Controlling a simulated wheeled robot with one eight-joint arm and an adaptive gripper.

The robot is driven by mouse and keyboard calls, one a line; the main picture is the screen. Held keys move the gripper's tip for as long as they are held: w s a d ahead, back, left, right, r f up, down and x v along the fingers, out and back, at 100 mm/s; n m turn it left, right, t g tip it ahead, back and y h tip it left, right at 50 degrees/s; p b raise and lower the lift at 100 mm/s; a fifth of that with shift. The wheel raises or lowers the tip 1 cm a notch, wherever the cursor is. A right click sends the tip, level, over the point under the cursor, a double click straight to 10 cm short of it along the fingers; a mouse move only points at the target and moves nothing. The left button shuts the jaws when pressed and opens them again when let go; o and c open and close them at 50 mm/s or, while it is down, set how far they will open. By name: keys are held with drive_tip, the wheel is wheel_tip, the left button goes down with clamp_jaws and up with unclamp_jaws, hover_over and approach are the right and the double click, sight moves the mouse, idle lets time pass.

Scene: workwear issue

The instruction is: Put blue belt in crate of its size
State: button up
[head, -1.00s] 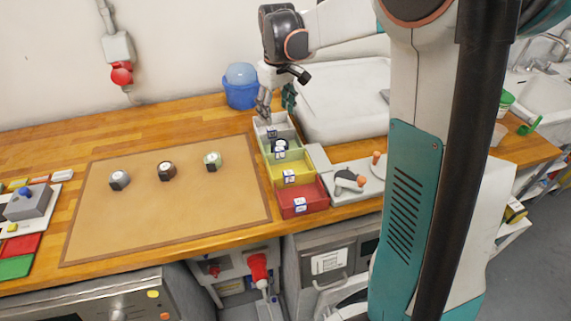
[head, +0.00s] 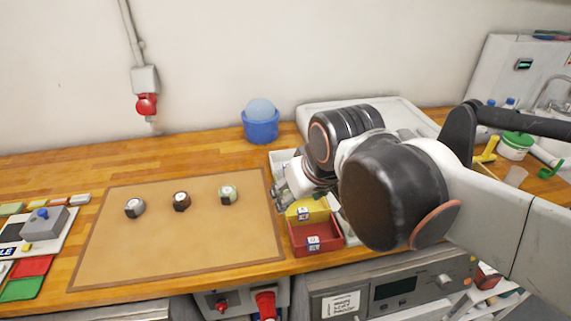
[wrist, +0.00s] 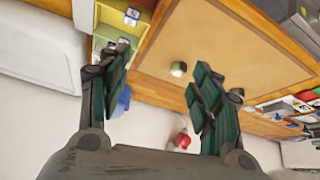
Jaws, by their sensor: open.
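Three rolled belts lie in a row on the brown mat in the head view: a grey-blue one (head: 134,208) at left, a brown one (head: 181,201) in the middle and a pale green one (head: 228,195) at right. Which is the blue belt is unclear; the left one looks bluest. The labelled crates stand right of the mat: a red crate (head: 316,236) in front, a yellow crate (head: 307,211) behind it, and paler crates (head: 281,157) mostly hidden by my arm. My gripper (wrist: 160,85) is open and empty; the pale belt (wrist: 178,69) shows beyond its fingers.
A blue bucket (head: 261,127) stands behind the mat. A white basin (head: 415,120) lies behind my arm. At far left are a grey box (head: 46,222) and red and green pads. The mat around the belts is clear.

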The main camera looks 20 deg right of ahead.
drive_tip(key=shift+t, duration=0.5)
drive_tip(key=s, duration=0.1)
drive_tip(key=s+f, duration=0.1)
drive_tip(key=s+a+f, duration=0.1)
drive_tip(key=shift+s, duration=0.35)
drive_tip(key=shift+f+b, duration=0.45)
drive_tip(key=shift+f, duration=0.05)
